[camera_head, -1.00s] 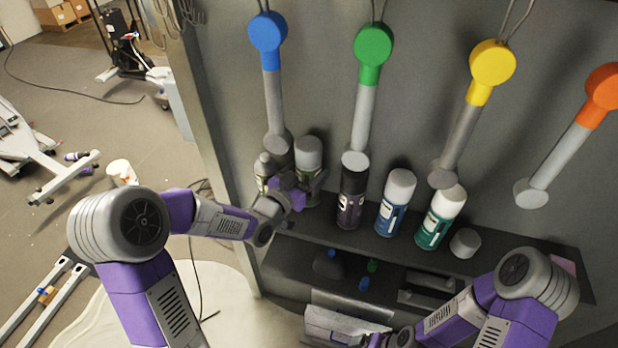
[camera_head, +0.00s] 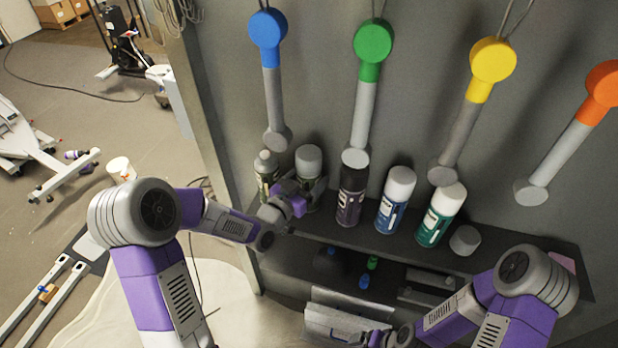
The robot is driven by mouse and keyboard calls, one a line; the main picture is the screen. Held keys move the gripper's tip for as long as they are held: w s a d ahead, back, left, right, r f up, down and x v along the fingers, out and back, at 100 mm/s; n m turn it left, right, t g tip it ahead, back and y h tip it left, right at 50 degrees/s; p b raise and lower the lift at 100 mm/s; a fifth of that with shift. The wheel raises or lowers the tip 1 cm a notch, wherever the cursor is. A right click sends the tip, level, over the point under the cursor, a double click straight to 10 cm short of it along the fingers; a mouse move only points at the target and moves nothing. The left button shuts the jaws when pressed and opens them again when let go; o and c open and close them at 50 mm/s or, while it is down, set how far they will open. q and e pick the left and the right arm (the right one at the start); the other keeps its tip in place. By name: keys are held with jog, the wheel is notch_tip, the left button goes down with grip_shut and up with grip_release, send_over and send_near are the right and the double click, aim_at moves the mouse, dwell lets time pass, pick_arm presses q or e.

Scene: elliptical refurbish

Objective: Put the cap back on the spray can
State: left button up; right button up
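Several spray cans stand upright in a row on the dark shelf. The far-left can (camera_head: 265,166) has a small, narrow top. A can with a pale grey cap (camera_head: 308,158) stands beside it. A dark can (camera_head: 351,196), a blue can (camera_head: 394,204) and a green can (camera_head: 439,217) stand further right; the blue and green ones wear white caps. A loose whitish cap (camera_head: 465,240) sits on the shelf right of the green can. My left gripper (camera_head: 306,190) is at the second can from the left; its finger opening is unclear. My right gripper (camera_head: 362,338) is low, near a grey tray.
Hanging tools with blue (camera_head: 268,31), green (camera_head: 373,42), yellow (camera_head: 493,60) and orange (camera_head: 603,87) heads reach down close above the cans. The grey tray (camera_head: 335,320) is below the shelf. Small bottles (camera_head: 364,282) lie in the recess under the shelf.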

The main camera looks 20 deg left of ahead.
pick_arm(q)
jog(key=shift+f, duration=0.2)
jog(key=o, duration=1.5)
jog(key=shift+r, duration=0.1)
jog(key=shift+r+p, duration=0.25)
jog(key=shift+p, duration=0.05)
jog(key=b+v, duration=0.9)
jog(key=v, duration=0.3)
jog(key=shift+b, duration=0.3)
